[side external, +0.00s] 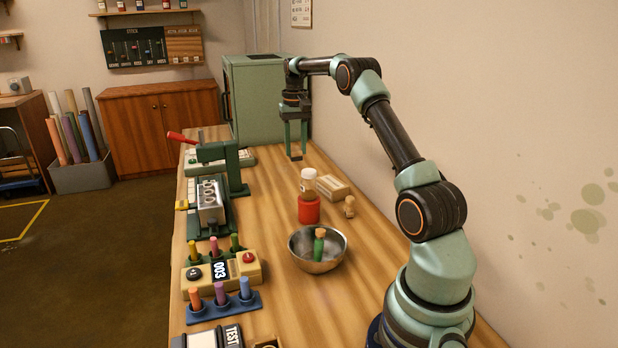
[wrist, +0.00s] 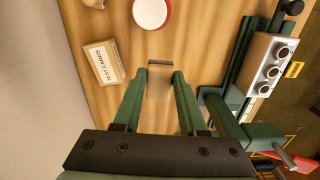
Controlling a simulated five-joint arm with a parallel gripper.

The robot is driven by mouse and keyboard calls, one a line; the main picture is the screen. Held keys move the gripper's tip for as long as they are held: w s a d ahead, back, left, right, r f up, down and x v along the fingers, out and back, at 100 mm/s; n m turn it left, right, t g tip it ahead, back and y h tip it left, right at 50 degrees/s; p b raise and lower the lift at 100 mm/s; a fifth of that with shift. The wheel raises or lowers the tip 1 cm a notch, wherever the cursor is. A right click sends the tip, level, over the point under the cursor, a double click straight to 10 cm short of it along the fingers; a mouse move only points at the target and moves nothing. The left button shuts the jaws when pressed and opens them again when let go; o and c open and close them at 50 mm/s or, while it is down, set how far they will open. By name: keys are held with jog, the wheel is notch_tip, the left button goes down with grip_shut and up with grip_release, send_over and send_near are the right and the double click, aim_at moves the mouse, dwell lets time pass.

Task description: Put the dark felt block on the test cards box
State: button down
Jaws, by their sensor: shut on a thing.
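The test cards box (wrist: 103,63) is a small pale tan box with a printed label, lying on the table left of my gripper in the wrist view. In the side view the box (side external: 334,188) lies behind the red jar. My gripper (wrist: 160,80) is shut on a small block. The block's dark edge (wrist: 160,63) and a wood-toned face show between the fingertips; I take it for the dark felt block. In the side view my gripper (side external: 296,157) points down at the far end of the table, in front of the green cabinet; the block is hard to make out there.
A red jar (side external: 309,210) and a small wooden figure (side external: 350,206) stand close to the box. A metal bowl (side external: 318,262) holding a green-bodied piece is nearer. A green press (side external: 222,165) and other devices line the left edge. Table between gripper and box is clear.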

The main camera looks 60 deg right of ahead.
send_over(337, 187)
notch_tip(337, 187, down, 4)
notch_tip(337, 187, down, 3)
jog(key=shift+a+n, duration=0.1)
jog(key=shift+n, duration=0.2)
jog(key=shift+f, duration=2.35)
jog(key=shift+f, duration=0.2)
jog(key=shift+c, duration=2.3)
grip_release()
jog(key=shift+r, duration=0.1)
